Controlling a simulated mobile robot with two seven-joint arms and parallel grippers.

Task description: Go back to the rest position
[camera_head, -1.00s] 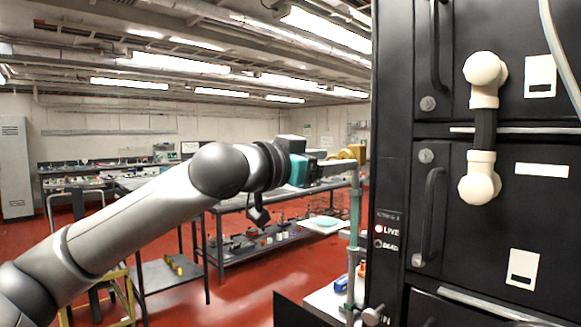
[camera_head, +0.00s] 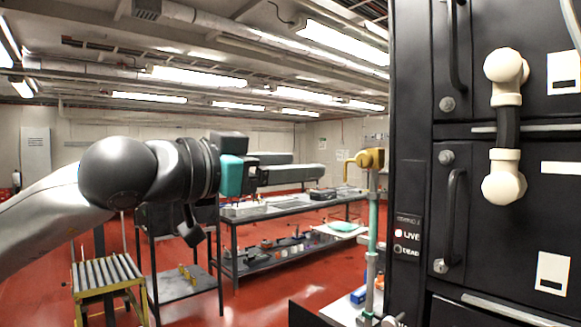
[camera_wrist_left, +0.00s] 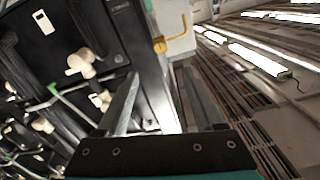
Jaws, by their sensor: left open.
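My left arm comes in from the left, and my left gripper (camera_head: 321,164) points right with its two long grey fingers apart and nothing between them. The fingers also show apart in the left wrist view (camera_wrist_left: 158,88). The yellow handle also appears at the top of the left wrist view (camera_wrist_left: 172,42). My right gripper is in neither view.
A black battery rack (camera_head: 415,130) with white elbow connectors (camera_head: 503,188) stands close on the right. Grey workbenches (camera_head: 280,208) stand behind the arm. A roller stand (camera_head: 108,278) is at lower left. Red floor (camera_head: 255,300) shows between them.

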